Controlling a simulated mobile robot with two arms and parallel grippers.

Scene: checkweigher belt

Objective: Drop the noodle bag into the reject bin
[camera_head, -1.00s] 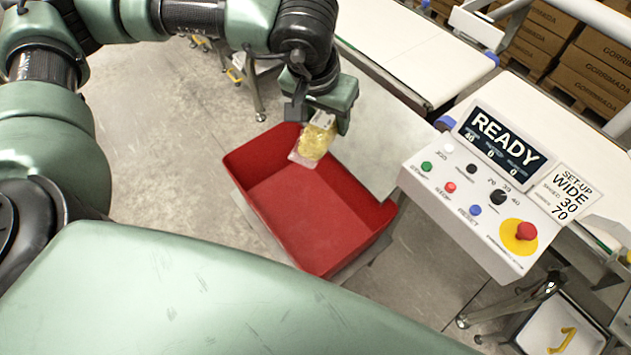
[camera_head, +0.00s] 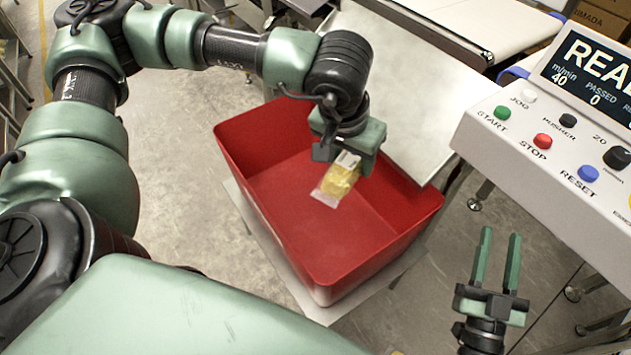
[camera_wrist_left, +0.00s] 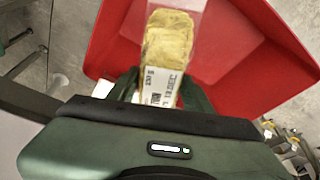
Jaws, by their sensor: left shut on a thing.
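The noodle bag (camera_head: 338,182) is a clear pack with yellow noodles and a white printed label. My left gripper (camera_head: 345,155) is shut on its label end, and the bag hangs tilted over the reject bin. The reject bin (camera_head: 290,240) is a red open tub, and no other thing shows inside it. In the left wrist view the bag (camera_wrist_left: 168,45) sticks out between the fingers, with the red bin (camera_wrist_left: 245,65) beyond it. My right gripper (camera_head: 497,265) is open and empty, right of the bin and below the control panel.
A white control panel (camera_head: 540,150) with several buttons and a display stands at the right. A pale metal plate (camera_head: 400,90) lies at the bin's far right edge, with the conveyor belt (camera_head: 470,25) behind. Bare concrete floor (camera_head: 190,170) lies left of the bin.

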